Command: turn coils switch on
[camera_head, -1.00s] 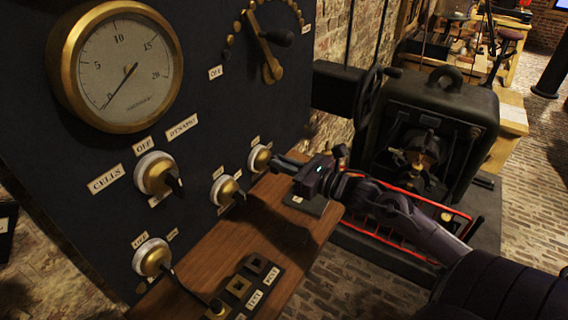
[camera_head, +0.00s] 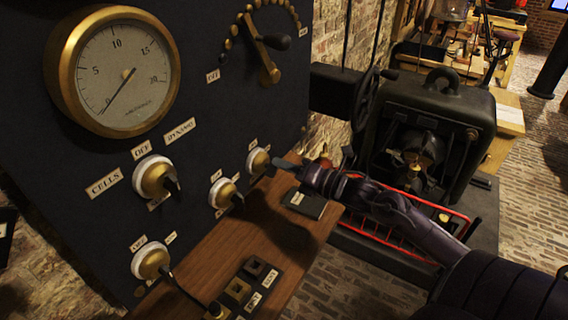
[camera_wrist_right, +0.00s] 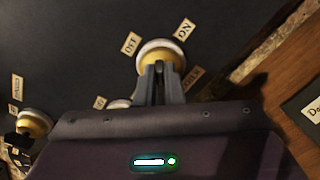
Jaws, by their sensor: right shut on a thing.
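The coils switch (camera_head: 257,160) is the rightmost of the lower row of brass knobs with white collars on the dark panel. In the right wrist view the same switch (camera_wrist_right: 160,50) is straight ahead, between an OFF label (camera_wrist_right: 131,43) on the left and an ON label (camera_wrist_right: 184,30) on the right. A partly covered label (camera_wrist_right: 191,82), too small to read surely, sits below right. My right gripper (camera_head: 277,163) is at this switch, its fingers (camera_wrist_right: 160,70) close together on the switch's handle. The fingers hide most of the handle. My left gripper is not in view.
More switches (camera_head: 225,193) (camera_head: 152,260) (camera_head: 155,178) lie to the left on the panel. A brass lever (camera_head: 262,50) and a round gauge (camera_head: 115,70) are above. A wooden shelf (camera_head: 240,245) juts out below. A dark machine (camera_head: 430,130) stands at right.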

